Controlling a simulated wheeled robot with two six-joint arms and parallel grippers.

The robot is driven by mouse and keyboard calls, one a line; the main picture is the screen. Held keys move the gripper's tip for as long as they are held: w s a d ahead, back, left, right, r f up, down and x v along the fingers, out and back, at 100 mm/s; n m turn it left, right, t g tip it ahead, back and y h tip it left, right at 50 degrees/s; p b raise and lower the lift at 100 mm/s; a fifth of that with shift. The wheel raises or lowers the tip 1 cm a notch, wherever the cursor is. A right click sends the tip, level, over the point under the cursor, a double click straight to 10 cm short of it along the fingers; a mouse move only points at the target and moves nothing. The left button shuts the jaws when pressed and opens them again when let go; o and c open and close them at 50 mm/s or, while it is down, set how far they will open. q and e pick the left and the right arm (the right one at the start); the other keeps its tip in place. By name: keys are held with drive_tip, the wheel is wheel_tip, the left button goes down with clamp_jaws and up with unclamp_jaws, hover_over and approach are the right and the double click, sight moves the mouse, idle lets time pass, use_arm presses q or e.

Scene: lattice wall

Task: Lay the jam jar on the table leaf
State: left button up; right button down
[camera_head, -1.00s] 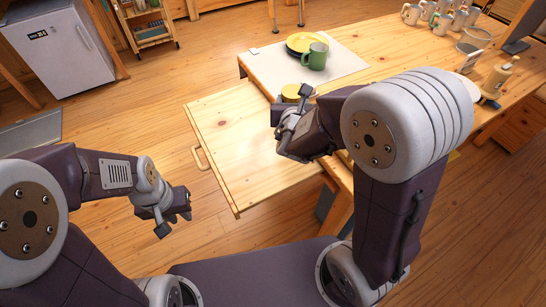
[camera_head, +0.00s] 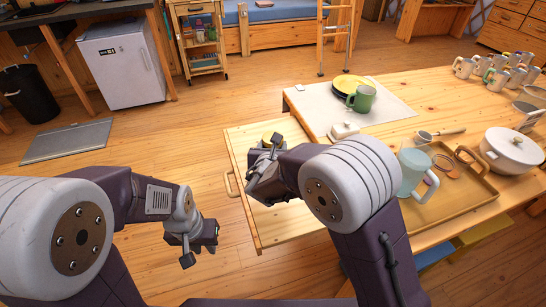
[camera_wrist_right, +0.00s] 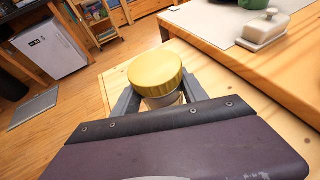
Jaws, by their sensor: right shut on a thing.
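The jam jar (camera_wrist_right: 156,75) has a wide yellow lid and a pale body, seen from above in the right wrist view. My right gripper (camera_wrist_right: 158,100) is shut on it, one finger on each side below the lid. In the head view the right gripper (camera_head: 266,160) is over the pale wooden table leaf (camera_head: 240,155), with the jar mostly hidden behind it. The lid faces up. I cannot tell whether the jar's base touches the leaf. My left gripper (camera_head: 201,246) is empty and appears open, left of the leaf over the floor.
The main tabletop beside the leaf holds a green mug (camera_head: 362,99), a white butter dish (camera_head: 344,130), a wooden tray (camera_head: 462,210) with a glass jug (camera_head: 411,172), a white pot (camera_head: 510,150) and several mugs at the back. The leaf's left part is bare.

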wheel_tip(320, 180, down, 4)
drive_tip(key=shift+f+b, duration=0.1)
drive_tip(key=shift+b, duration=0.8)
drive_tip(key=c, duration=1)
unclamp_jaws()
drive_tip(key=shift+f, duration=0.1)
drive_tip(key=shift+c, duration=0.2)
drive_tip(key=o, duration=0.4)
